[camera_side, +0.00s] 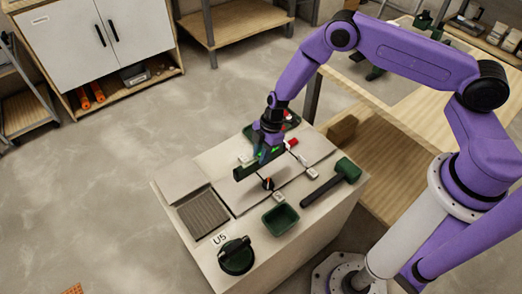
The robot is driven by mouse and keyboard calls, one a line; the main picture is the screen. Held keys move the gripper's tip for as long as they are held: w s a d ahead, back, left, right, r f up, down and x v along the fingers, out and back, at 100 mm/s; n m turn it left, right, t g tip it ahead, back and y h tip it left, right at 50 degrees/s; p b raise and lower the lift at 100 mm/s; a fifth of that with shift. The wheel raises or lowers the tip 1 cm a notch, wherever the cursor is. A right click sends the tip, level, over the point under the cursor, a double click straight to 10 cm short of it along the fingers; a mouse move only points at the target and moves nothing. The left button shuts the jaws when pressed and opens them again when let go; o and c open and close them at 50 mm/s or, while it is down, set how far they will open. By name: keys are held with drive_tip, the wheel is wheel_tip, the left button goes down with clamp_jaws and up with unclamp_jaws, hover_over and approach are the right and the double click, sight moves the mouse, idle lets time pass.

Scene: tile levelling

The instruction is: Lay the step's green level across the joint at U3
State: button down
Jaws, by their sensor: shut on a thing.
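My gripper (268,154) hangs over the middle of the tiled block, pointing down. It is shut on the green level (246,172), a dark bar with a bright green spot. The level is over the pale tiles (236,190); I cannot tell whether it touches them. A joint runs between the tiles, with small white and red pieces (291,143) along it and a red and black piece (268,184) in front of the level. A label (219,239) on the block's front left looks like U5. I cannot make out a U3 label.
A patch of ridged grey bed (203,213) lies at the left. A green tub (281,219), a round green tool with a black handle (236,256) and a green-headed mallet (336,180) lie at the front and right.

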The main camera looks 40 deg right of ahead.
drive_tip(key=shift+f, duration=3.25)
drive_tip(key=shift+f, duration=0.2)
